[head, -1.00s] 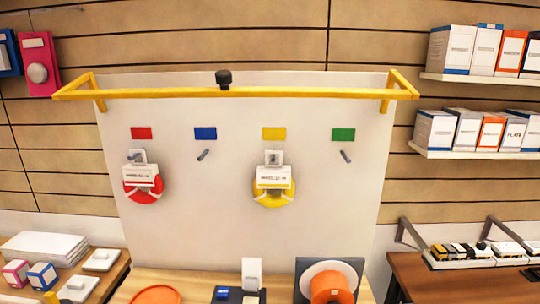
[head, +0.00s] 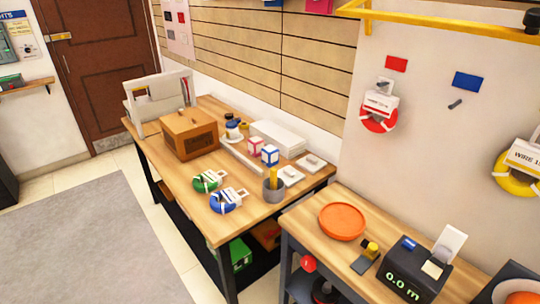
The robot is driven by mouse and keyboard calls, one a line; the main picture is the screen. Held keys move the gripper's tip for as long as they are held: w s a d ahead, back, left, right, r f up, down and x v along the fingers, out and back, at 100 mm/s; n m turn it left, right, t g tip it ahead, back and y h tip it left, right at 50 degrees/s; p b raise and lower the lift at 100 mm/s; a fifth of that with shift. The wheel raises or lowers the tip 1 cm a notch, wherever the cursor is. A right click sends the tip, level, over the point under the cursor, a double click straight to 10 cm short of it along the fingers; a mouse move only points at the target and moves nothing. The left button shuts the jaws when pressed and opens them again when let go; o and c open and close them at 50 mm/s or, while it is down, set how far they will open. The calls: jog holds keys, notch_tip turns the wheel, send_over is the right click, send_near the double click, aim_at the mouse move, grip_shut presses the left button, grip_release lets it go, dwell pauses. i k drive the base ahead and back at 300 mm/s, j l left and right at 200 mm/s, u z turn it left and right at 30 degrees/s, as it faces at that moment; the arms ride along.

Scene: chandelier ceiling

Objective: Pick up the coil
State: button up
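Two wire coils lie on the left wooden table: a green coil (head: 208,181) and, just in front of it, a blue coil (head: 226,201), each with a white tag or holder. A red coil (head: 379,118) hangs on the white panel below a red label. A yellow coil (head: 516,178) also hangs there, cut by the right edge. The peg (head: 454,104) below the blue label (head: 467,82) is bare. My gripper is not in view.
The left table (head: 190,222) also holds a wooden box (head: 189,135), a grey cup (head: 273,188) and small boxes. The right bench (head: 322,246) carries an orange dish (head: 342,222) and a black meter (head: 408,270) reading 0.0 m. The floor by the grey rug (head: 95,245) is clear.

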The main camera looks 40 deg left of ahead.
aim_at(212, 180)
jog(key=u, duration=2.15)
jog(key=i+u, duration=0.15)
jog(key=i, duration=0.4)
jog(key=i+l+u, duration=0.2)
jog(key=i, duration=0.3)
jog(key=i+l+u, duration=0.15)
jog(key=i, duration=0.35)
